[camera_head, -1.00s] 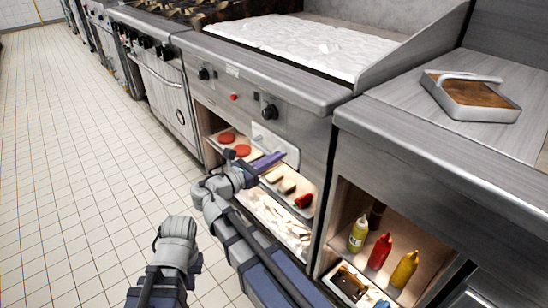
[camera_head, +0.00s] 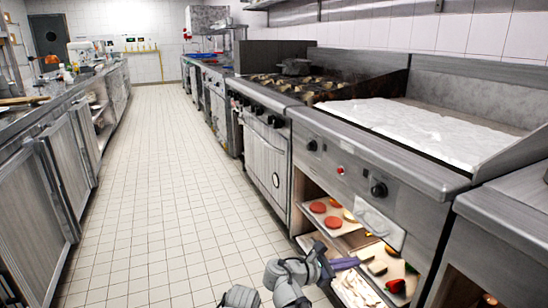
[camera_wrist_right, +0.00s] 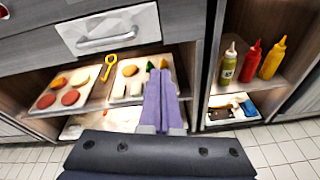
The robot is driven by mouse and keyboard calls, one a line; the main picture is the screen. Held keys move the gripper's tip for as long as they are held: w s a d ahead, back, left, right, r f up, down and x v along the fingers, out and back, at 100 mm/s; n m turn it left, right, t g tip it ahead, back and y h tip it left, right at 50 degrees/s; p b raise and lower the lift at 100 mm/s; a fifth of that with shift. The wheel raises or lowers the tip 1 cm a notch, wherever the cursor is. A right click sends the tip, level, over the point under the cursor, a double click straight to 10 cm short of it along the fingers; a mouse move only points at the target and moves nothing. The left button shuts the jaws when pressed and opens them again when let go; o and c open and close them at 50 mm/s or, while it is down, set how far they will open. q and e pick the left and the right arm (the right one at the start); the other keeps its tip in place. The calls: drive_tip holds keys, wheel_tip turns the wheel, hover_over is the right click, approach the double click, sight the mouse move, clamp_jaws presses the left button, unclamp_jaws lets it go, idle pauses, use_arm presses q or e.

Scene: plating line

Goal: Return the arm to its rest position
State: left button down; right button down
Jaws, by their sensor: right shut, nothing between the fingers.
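My right gripper (camera_head: 345,263) is at the bottom of the head view, in front of the open shelf under the griddle. Its purple fingers also show in the right wrist view (camera_wrist_right: 160,98); they are together with nothing between them. They overlap the shelf's food trays in the picture; I cannot tell the exact gap. Grey links of my arms show at the bottom edge of the head view. My left gripper is not in view.
A food tray (camera_wrist_right: 45,105) with red patties lies on the shelf beside a yellow tool (camera_wrist_right: 108,66). Green, red (camera_wrist_right: 250,61) and yellow bottles stand in the right compartment. The griddle (camera_head: 425,130) is above. The tiled aisle (camera_head: 150,200) at left is clear.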

drive_tip(key=s+a+f+m+g+y+p, duration=0.2)
drive_tip(key=s+a+f+m+g+y, duration=0.3)
drive_tip(key=s+a+f+m+y, duration=1.1)
wheel_tip(320, 180, up, 39)
drive_tip(key=w+a+h+p, duration=0.1)
drive_tip(key=a+h+p, duration=0.1)
drive_tip(key=p, duration=3.5)
drive_tip(key=shift+w+a+r+n+h+p, duration=0.2)
drive_tip(key=shift+n+h+p, duration=0.1)
drive_tip(key=shift+n+p, duration=0.1)
drive_tip(key=shift+f, duration=0.1)
